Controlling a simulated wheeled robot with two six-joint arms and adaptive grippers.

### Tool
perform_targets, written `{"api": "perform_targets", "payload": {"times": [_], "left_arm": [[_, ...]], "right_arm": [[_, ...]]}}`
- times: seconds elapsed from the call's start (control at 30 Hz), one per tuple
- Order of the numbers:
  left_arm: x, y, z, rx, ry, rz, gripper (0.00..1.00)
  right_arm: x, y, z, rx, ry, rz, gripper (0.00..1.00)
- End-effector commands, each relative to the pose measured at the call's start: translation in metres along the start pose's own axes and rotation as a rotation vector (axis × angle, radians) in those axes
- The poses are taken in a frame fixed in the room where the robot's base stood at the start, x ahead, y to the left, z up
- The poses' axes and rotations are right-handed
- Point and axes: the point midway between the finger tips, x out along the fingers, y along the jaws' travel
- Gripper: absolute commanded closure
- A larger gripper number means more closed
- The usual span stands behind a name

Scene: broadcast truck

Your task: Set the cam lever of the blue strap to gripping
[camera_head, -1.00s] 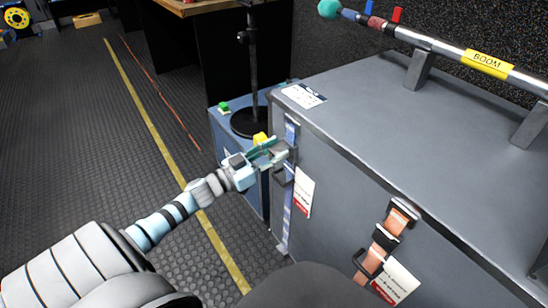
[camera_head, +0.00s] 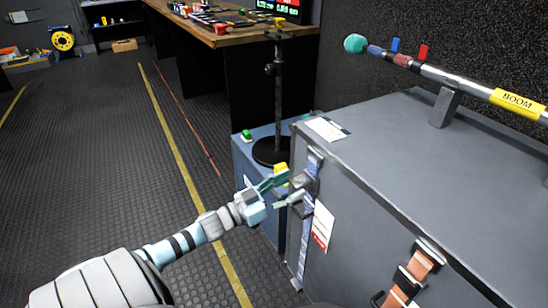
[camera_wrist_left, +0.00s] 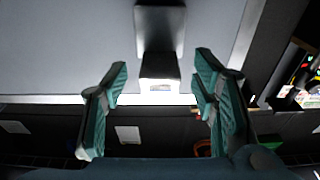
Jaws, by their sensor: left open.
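The blue strap (camera_head: 304,240) runs down the near left side of the big grey case (camera_head: 400,150). Its dark metal buckle with the cam lever (camera_head: 304,181) sits near the top of that side. My left gripper (camera_head: 288,187) is at the buckle, with its teal fingers apart. In the left wrist view a grey metal block (camera_wrist_left: 160,72), apparently the lever, stands between and just beyond the open fingertips (camera_wrist_left: 160,75), with a gap on either side. I cannot tell the lever's exact angle. My right gripper is not in view.
An orange strap (camera_head: 412,272) with its own buckle is farther right on the case. A boom pole (camera_head: 470,85) lies above the case. A blue box (camera_head: 250,160) with a stand base (camera_head: 272,151) and a yellow object (camera_head: 281,173) is just behind the gripper. Open floor lies left.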

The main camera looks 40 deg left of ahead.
Motion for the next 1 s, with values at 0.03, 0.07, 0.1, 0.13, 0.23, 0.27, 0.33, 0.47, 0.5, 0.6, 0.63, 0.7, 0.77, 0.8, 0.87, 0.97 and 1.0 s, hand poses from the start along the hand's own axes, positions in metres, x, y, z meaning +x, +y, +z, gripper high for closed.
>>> {"api": "perform_targets", "payload": {"times": [0.03,0.07,0.1,0.13,0.23,0.27,0.33,0.47,0.5,0.6,0.63,0.7,0.77,0.8,0.87,0.97,1.0], "left_arm": [[-0.013,0.001,0.002,0.001,-0.008,0.004,0.47],[-0.022,0.001,0.002,0.000,-0.009,0.004,0.47],[-0.034,0.001,0.002,0.000,-0.009,0.003,0.47],[-0.042,0.001,0.002,0.002,-0.010,0.005,0.47],[-0.069,0.001,0.002,0.001,-0.009,0.005,0.47],[-0.075,0.001,0.002,0.001,-0.009,0.004,0.47],[-0.087,0.001,0.001,0.001,-0.006,0.004,0.47],[-0.098,0.001,0.000,0.001,-0.002,0.002,0.47],[-0.098,0.000,0.000,0.001,-0.001,0.002,0.47],[-0.098,0.000,0.000,0.001,0.000,0.001,0.47],[-0.098,0.000,0.000,0.001,0.000,0.001,0.47],[-0.098,0.000,0.000,0.001,0.000,0.001,0.47],[-0.098,0.000,0.000,0.001,0.000,0.001,0.47],[-0.098,0.000,0.000,0.001,0.000,0.001,0.47],[-0.098,0.000,0.000,0.001,0.000,0.001,0.47],[-0.098,0.000,0.000,0.001,0.000,0.001,0.47],[-0.098,0.000,0.001,0.008,-0.003,-0.001,0.47]], "right_arm": [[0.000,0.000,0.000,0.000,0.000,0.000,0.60],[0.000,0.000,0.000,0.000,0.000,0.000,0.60],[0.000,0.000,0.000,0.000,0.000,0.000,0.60],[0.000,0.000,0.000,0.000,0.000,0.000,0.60],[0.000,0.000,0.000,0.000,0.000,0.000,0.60],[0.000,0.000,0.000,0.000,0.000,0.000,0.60],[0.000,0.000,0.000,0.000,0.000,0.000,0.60],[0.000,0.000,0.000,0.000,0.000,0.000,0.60],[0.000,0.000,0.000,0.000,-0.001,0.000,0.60],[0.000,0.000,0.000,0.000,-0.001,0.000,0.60],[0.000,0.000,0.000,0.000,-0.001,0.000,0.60],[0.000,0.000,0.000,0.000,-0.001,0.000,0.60],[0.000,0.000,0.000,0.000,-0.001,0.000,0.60],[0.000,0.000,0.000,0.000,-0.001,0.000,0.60],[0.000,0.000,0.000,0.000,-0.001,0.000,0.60],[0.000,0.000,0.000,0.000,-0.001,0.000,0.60],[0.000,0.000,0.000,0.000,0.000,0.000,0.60]]}}
